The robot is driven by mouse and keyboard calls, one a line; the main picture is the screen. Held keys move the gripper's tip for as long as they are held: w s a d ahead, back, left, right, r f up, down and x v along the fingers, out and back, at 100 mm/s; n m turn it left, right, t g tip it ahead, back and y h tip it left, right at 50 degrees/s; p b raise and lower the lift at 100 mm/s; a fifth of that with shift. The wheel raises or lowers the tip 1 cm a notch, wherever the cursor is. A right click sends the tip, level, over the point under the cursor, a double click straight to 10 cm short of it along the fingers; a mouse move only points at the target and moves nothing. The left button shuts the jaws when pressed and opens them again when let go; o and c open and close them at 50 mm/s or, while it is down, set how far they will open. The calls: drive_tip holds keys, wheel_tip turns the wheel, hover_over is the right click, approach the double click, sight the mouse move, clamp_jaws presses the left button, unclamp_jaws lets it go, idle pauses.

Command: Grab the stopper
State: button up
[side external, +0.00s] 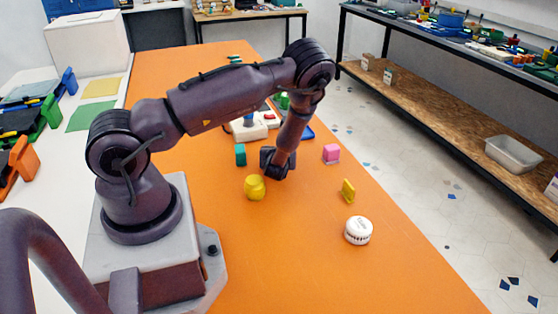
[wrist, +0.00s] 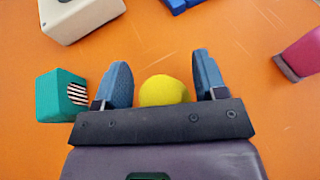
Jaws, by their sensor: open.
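The yellow rounded piece, which looks like the stopper (side external: 255,188), stands on the orange table in front of my gripper (side external: 277,165) in the side view. In the wrist view the stopper (wrist: 163,90) shows between the two blue fingers of my gripper (wrist: 162,66), with its lower part hidden behind the dark gripper bar. The fingers are apart, with orange gaps on both sides of the stopper. I see no contact, and its height relative to the fingertips is unclear.
A teal block (side external: 240,155) is left of my gripper and a pink block (side external: 331,152) right. A yellow flat piece (side external: 348,190) and a white round tub (side external: 358,231) lie nearer the right edge. A white box-like thing (wrist: 82,15) is beyond. The near table is clear.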

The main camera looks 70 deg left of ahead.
drive_tip(key=shift+a, duration=0.15)
drive_tip(key=c, duration=1)
